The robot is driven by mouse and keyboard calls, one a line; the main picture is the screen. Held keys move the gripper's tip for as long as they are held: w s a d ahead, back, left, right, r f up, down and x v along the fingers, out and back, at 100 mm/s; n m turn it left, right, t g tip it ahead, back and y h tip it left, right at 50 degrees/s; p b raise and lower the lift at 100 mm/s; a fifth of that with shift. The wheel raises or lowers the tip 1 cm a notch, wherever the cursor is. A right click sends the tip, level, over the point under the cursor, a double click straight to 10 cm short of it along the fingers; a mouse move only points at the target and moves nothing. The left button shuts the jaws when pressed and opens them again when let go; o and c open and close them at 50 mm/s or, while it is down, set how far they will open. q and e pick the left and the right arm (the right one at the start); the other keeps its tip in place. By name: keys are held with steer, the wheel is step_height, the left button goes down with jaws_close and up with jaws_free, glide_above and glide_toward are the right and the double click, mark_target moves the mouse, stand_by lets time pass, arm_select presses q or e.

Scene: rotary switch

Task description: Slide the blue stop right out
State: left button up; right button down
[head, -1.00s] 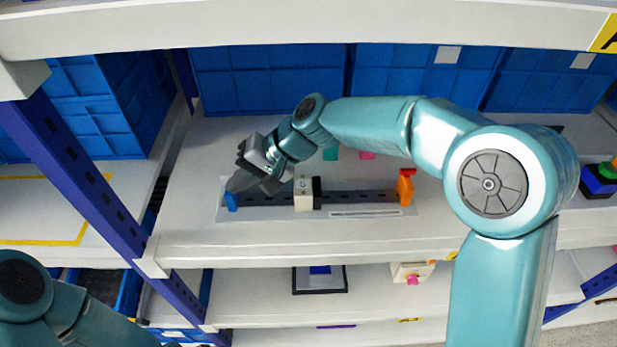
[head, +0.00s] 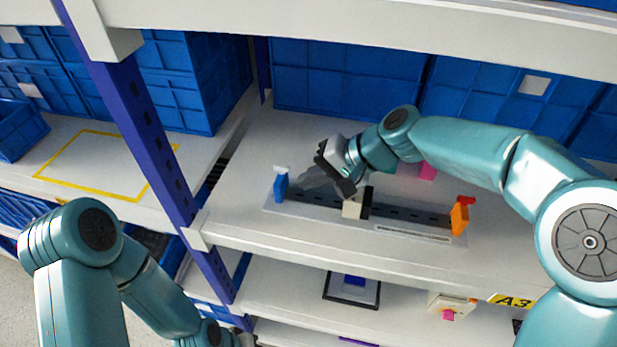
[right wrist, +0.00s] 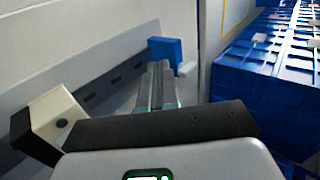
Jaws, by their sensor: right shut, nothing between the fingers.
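The blue stop (head: 281,187) stands upright at the left end of a dark slotted rail (head: 410,214) on the shelf. A small white tab (head: 281,169) shows at its top. In the right wrist view the blue stop (right wrist: 165,50) is just beyond my fingertips, with the white tab (right wrist: 187,69) at its side. My right gripper (head: 303,183) is shut and empty, just right of the stop. In the wrist view its fingers (right wrist: 158,70) are together; I cannot tell if they touch the stop. My left arm shows at lower left, its gripper out of view.
A white and black slider block (head: 354,206) sits mid-rail, close below my right gripper; it also shows in the wrist view (right wrist: 55,112). An orange stop (head: 460,217) is at the rail's right end. Blue bins (head: 345,85) stand behind. A post (head: 140,110) rises at left.

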steer(key=b+v, duration=0.1)
steer(key=v, duration=0.8)
steer(key=shift+s+d+r, duration=0.1)
steer(key=shift+d+r, duration=0.05)
steer(key=shift+r, duration=0.15)
steer(key=shift+d, duration=0.1)
steer(key=shift+s, duration=0.1)
